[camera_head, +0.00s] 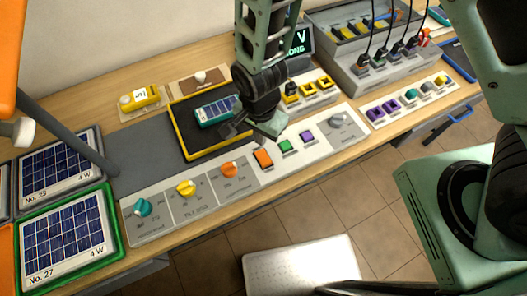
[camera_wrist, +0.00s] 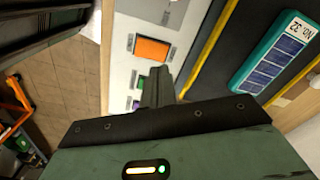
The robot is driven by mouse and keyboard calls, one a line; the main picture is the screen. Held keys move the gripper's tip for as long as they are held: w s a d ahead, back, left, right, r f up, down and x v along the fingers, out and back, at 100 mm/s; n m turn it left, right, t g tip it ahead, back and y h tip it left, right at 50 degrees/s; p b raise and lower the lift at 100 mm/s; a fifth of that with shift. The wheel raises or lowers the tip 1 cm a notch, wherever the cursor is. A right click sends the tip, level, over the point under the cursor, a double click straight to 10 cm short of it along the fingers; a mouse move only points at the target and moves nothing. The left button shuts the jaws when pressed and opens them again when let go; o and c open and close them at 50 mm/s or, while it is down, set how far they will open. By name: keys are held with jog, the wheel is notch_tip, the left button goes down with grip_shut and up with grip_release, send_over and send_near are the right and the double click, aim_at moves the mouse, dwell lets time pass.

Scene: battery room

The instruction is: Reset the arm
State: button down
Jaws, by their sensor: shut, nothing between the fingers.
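My gripper (camera_head: 252,128) is above the front edge of the black tray with the yellow rim, just behind the control panel. Its fingers are shut with nothing between them; they also show in the wrist view (camera_wrist: 157,88). My arm hangs down from the top middle of the head view. A small teal solar panel (camera_head: 217,109) lies in the yellow-rimmed tray (camera_head: 190,149), beside my gripper and apart from it. It also shows in the wrist view (camera_wrist: 274,54), marked with a number. My gripper and wrist hide part of the tray's right side.
The control panel (camera_head: 210,205) has teal, yellow and orange knobs and coloured buttons. Solar panels No. 23 (camera_head: 58,168) and No. 27 (camera_head: 66,236) stand at left. A grey box with cables (camera_head: 365,75), a display (camera_head: 297,42) and a yellow device (camera_head: 139,98) stand behind.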

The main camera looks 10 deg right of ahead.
jog(key=shift+r+p, duration=0.4)
jog(key=shift+r, duration=0.35)
jog(key=s+d+r+n+b, duration=0.8)
jog(key=s+r+n, duration=0.3)
jog(key=n, duration=0.5)
notch_tip(320, 180, up, 3)
jog(key=shift+f+n+y+b, duration=0.1)
jog(key=shift+n+y+b, duration=0.2)
jog(key=shift+b, duration=0.5)
jog(key=shift+s+d, duration=0.1)
